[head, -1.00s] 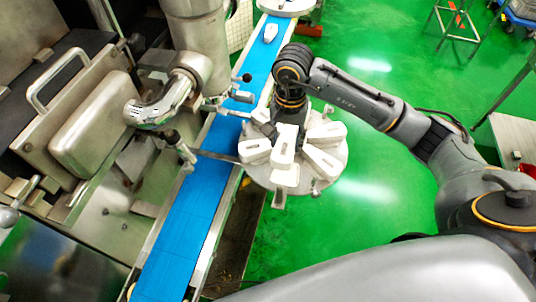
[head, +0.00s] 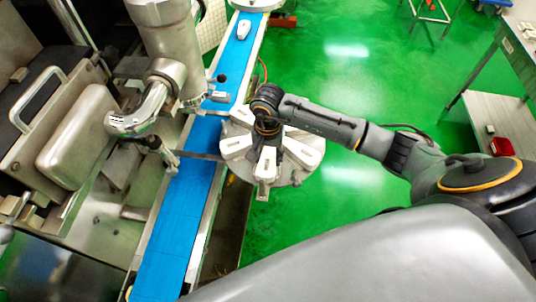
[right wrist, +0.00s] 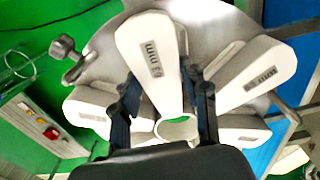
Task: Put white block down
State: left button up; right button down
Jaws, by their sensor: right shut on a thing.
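Several white wedge-shaped blocks lie fanned out on a round metal disc (head: 287,180) beside the blue conveyor. My right gripper (head: 268,140) points down over the disc's middle. In the right wrist view, my right gripper (right wrist: 165,100) has a dark finger on each side of a white block (right wrist: 150,50) with a small dark label, and is shut on it. Its inner end is partly hidden by the gripper. Another white block (right wrist: 258,75) lies to its right, and one more (right wrist: 88,112) to its left. Whether the held block touches the disc I cannot tell. My left gripper is not in view.
The blue conveyor (head: 180,220) runs along the disc's left side, with a white piece (head: 243,29) at its far end. A steel machine (head: 80,140) stands at the left. A metal table (head: 490,130) with a red box (head: 501,146) is at the right. Green floor lies between.

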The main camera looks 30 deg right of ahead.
aim_at(268, 158)
jog(key=shift+f, duration=0.2)
jog(key=c, duration=0.7)
grip_release()
jog(key=shift+r, duration=0.1)
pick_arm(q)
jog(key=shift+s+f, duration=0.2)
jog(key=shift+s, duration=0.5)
pick_arm(e)
jog(key=shift+r, duration=0.2)
jog(key=shift+w+r, duration=0.1)
jog(key=shift+r, duration=0.15)
pick_arm(q)
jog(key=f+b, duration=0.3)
jog(key=b, duration=0.1)
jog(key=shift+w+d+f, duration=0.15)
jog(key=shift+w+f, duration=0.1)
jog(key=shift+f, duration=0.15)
pick_arm(e)
notch_tip(268, 158, up, 12)
jog(key=shift+f, duration=0.25)
jog(key=shift+f, duration=0.1)
